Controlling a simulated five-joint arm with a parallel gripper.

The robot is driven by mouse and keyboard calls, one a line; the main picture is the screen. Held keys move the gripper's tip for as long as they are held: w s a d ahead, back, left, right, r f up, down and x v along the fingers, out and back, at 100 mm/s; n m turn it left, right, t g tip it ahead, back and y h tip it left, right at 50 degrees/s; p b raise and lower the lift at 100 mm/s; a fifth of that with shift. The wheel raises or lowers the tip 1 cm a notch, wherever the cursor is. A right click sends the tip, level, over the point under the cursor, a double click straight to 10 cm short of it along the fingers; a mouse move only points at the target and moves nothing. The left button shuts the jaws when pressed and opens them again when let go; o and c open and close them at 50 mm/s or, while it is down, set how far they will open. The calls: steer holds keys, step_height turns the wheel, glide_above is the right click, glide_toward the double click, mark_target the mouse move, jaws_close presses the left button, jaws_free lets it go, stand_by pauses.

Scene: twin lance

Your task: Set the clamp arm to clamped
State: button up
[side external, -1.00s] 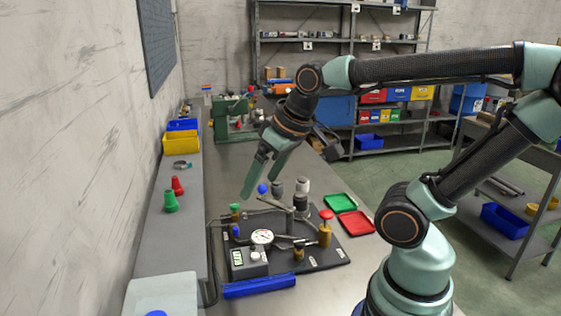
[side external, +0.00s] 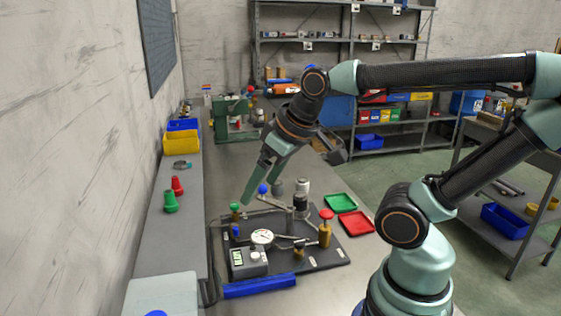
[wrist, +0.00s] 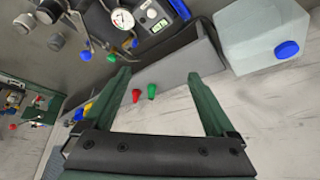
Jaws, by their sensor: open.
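The dark fixture plate (side external: 325,253) stands on the bench in the side view. On it, a metal lever (side external: 276,202) with a blue ball end (side external: 262,189) may be the clamp arm; I cannot tell its setting. The blue ball also shows in the wrist view (wrist: 85,55). A green knob (side external: 235,207) and a small blue knob (side external: 236,230) stand at the plate's left side. My gripper (side external: 259,198) is open and empty, tilted down over the plate's back left, close to the blue ball in the picture. Contact is not clear. Its spread fingers (wrist: 159,73) show in the wrist view.
A dial gauge (side external: 262,237), a digital box (side external: 248,261) and a red-topped brass post (side external: 326,229) crowd the plate. Green (side external: 341,202) and red (side external: 356,223) trays lie to its right. A raised ledge (side external: 180,240) with green and red pieces runs left. The bench behind is fairly clear.

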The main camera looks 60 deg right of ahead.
steer(key=c, duration=0.4)
steer(key=w+d+r+n+g, duration=0.2)
steer(key=w+d+n+g, duration=0.45)
steer(key=w+d, duration=0.75)
steer(key=w+d+f+n+g+y, duration=0.1)
steer(key=w+d+f+n, duration=0.1)
steer(key=d+f+n, duration=0.4)
steer(key=f, duration=0.3)
steer(key=s+f+m, duration=0.1)
steer(key=f, duration=0.2)
steer(key=s+f+m, duration=0.1)
steer(key=f, duration=0.3)
steer(key=shift+a, duration=0.2)
